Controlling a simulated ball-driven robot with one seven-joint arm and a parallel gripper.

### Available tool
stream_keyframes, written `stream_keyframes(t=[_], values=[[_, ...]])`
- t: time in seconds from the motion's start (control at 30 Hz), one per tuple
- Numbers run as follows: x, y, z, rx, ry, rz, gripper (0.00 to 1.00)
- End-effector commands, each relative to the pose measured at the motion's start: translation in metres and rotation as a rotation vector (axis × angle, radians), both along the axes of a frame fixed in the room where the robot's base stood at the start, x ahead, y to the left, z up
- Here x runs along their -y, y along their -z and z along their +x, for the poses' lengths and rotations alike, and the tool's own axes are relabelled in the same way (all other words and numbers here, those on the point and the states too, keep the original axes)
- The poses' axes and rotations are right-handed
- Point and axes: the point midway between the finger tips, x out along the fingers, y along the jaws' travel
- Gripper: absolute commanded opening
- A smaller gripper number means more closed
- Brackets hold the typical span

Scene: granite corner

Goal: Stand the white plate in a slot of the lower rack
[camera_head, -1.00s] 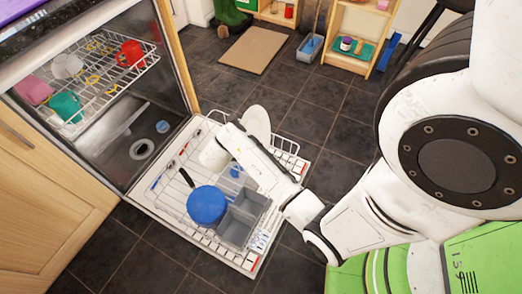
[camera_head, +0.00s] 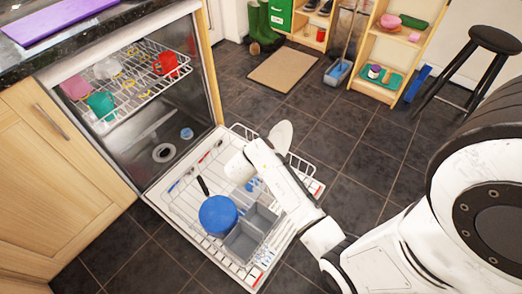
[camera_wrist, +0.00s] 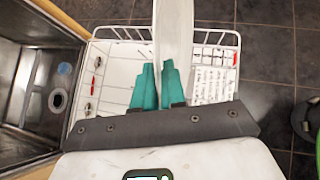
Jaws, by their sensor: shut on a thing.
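The white plate (camera_head: 281,134) is held up over the far part of the lower rack (camera_head: 303,166), which is pulled out over the open dishwasher door. In the wrist view the plate (camera_wrist: 173,30) shows nearly edge-on, upright between the teal fingers. My gripper (camera_wrist: 157,78) is shut on its near edge. In the wrist view the rack's white wires (camera_wrist: 237,50) run on both sides of the plate. The plate's lower edge is hidden, so I cannot tell whether it touches the rack or sits in a slot.
A blue round pan (camera_head: 218,215) and a grey cutlery basket (camera_head: 241,242) occupy the near part of the rack. The upper rack (camera_head: 135,95) holds cups and a red mug (camera_head: 165,63). A black stool (camera_head: 495,42) stands right; open tiled floor lies beyond the door.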

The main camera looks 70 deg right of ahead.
Motion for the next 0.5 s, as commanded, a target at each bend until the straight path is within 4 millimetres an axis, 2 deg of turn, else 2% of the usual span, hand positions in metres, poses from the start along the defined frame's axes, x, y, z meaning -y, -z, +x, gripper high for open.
stream_keyframes(t=[0.03,0.5], values=[[0.000,0.008,0.000,0.000,0.000,-0.001,0.00],[0.000,0.049,0.000,-0.001,-0.001,-0.001,0.00]])
